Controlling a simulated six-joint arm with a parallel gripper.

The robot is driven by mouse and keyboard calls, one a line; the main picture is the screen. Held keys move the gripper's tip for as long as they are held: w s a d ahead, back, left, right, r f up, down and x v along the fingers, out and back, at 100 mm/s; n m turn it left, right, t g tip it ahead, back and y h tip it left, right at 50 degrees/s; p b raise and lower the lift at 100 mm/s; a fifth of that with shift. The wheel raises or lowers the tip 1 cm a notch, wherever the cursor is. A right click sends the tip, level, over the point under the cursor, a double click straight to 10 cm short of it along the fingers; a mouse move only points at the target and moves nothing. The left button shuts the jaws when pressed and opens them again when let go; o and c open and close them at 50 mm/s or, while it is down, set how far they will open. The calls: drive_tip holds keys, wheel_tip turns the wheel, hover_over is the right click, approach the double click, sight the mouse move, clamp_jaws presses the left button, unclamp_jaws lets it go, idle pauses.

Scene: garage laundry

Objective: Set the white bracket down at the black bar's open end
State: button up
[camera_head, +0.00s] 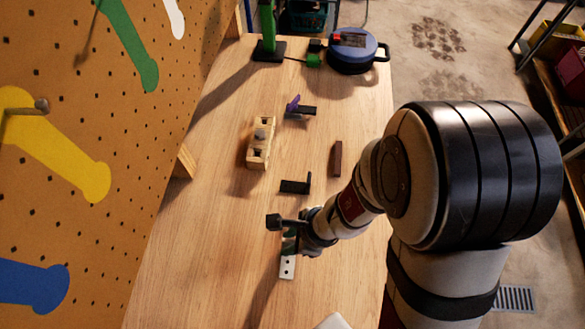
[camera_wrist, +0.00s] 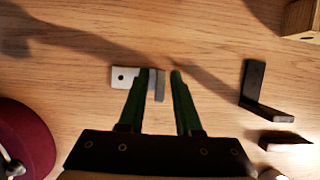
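The white bracket (camera_head: 287,267) lies on the wooden table below my gripper (camera_head: 290,244) in the head view. In the wrist view the bracket (camera_wrist: 124,77) has a flat plate with a hole and a grey upright part (camera_wrist: 160,85) between my fingers (camera_wrist: 162,76). A gap shows at the right finger, so my gripper looks open around it. A black L-shaped piece (camera_head: 296,187) lies farther up the table; it also shows in the wrist view (camera_wrist: 256,92). A black bar (camera_head: 307,110) with a purple piece (camera_head: 293,103) at its left end lies beyond. I cannot tell which is the task's bar.
A wooden block with holes (camera_head: 260,150) and a brown bar (camera_head: 337,158) lie mid-table. A blue round reel (camera_head: 352,50) and a green stand (camera_head: 268,48) are at the far end. A pegboard (camera_head: 90,130) borders the left. A dark red round object (camera_wrist: 22,140) is beside my gripper.

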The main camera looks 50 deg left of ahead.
clamp_jaws()
idle(1.1)
